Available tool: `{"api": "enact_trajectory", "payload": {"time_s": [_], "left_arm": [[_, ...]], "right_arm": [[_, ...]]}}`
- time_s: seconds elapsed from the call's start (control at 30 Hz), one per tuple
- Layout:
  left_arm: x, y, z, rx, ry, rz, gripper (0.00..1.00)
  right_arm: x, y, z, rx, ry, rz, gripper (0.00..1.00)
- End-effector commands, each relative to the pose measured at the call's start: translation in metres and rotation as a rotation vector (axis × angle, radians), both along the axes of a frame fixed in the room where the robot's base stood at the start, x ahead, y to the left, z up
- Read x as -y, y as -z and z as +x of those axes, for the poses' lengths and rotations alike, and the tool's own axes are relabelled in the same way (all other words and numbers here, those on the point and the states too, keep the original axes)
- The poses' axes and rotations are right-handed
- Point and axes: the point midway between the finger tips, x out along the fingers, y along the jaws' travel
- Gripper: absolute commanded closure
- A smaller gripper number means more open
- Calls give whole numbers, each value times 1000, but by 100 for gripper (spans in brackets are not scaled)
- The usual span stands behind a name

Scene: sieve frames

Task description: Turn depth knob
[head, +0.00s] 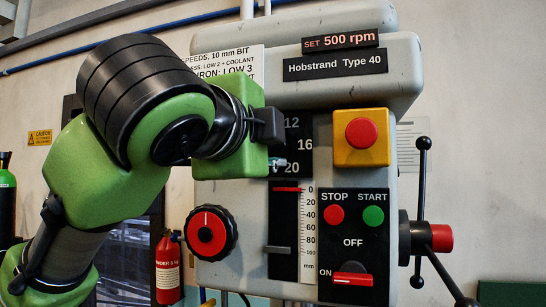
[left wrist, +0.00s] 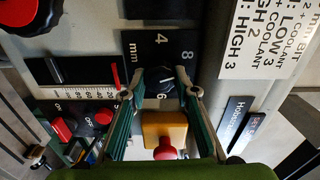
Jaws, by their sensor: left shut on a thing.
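In the left wrist view the depth knob (left wrist: 161,76) is black with a pale pointer line. It sits on a black plate marked in mm, with 4 and 8 readable. My left gripper (left wrist: 161,92) has one finger on each side of the knob and is shut on it. In the head view my left gripper (head: 275,150) is against the machine front and hides the knob. The black plate (head: 304,145) shows 12, 16 and 20 beside it. My right gripper is not in view.
A depth scale (head: 307,230) has its red pointer (head: 286,190) at 0. Close by are a yellow box with a red button (head: 361,133), a stop/start panel (head: 353,215), a red-black dial (head: 210,233) and a spoked handwheel (head: 438,238). A fire extinguisher (head: 167,270) stands behind.

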Motion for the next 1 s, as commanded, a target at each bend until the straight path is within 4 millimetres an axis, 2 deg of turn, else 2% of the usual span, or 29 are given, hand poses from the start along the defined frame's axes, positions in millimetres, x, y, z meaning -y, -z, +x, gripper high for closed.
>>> {"api": "enact_trajectory", "payload": {"time_s": [0.1, 0.4, 0.93, 0.97, 1.0], "left_arm": [[1, 3, 0, -25, 0, -65, 93], [0, 2, 0, -59, -1, -166, 93], [0, 2, 1, -68, -2, -185, 93], [0, 2, 1, -68, -2, -185, 67], [0, 2, 1, -68, -2, -185, 56]], "right_arm": [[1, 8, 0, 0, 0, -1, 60], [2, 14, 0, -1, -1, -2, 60], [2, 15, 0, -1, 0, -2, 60], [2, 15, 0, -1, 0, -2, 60], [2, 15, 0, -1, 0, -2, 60]]}}
